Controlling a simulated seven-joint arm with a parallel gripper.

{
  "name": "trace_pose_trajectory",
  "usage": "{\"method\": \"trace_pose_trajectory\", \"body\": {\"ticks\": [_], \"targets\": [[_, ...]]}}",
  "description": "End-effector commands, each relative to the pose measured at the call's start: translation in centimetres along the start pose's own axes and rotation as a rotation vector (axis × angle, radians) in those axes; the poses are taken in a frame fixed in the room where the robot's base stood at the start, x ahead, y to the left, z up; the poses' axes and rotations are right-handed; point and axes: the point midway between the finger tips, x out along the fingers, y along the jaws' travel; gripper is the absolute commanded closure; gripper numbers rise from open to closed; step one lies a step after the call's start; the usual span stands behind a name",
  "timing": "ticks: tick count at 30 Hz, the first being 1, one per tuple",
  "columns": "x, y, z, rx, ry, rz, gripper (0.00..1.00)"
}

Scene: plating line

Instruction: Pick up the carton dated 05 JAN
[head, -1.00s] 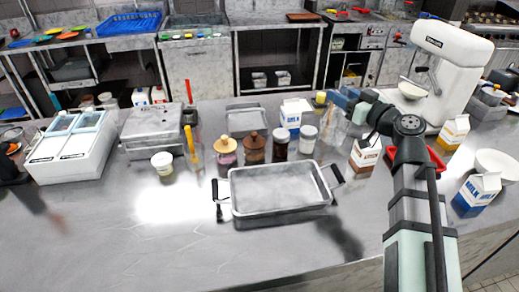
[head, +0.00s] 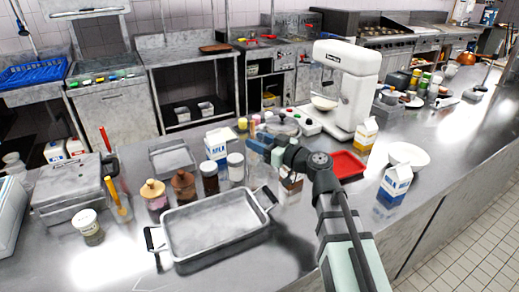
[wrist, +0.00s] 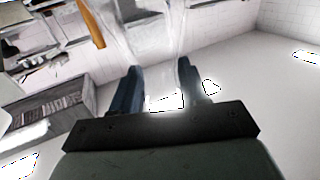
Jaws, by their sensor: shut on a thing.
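My gripper (head: 266,150) is over the counter behind the brown-and-white carton (head: 291,183), which my arm partly hides. In the wrist view its blue fingers (wrist: 157,85) stand apart, shut on a clear, see-through container (wrist: 150,45); its outline is faint. A blue-and-white milk carton (head: 217,145) stands left of the gripper. An orange-and-white carton (head: 367,134) stands right of the mixer's front. Another blue-and-white milk carton (head: 394,184) stands at the right. I cannot read a date on any carton.
A metal roasting pan (head: 215,225) lies in front of several jars (head: 210,178). A white stand mixer (head: 346,90), a red tray (head: 346,165) and a white bowl (head: 409,154) are to the right. The counter's front right is clear.

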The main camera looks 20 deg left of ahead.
Motion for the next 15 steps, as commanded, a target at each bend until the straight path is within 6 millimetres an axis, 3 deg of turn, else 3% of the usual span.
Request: {"method": "trace_pose_trajectory", "body": {"ticks": [6,15], "targets": [[0.0,0.0,2.4,0.002,0.000,0.000,1.00],[0.0,0.0,2.6,0.000,0.000,0.000,1.00]]}}
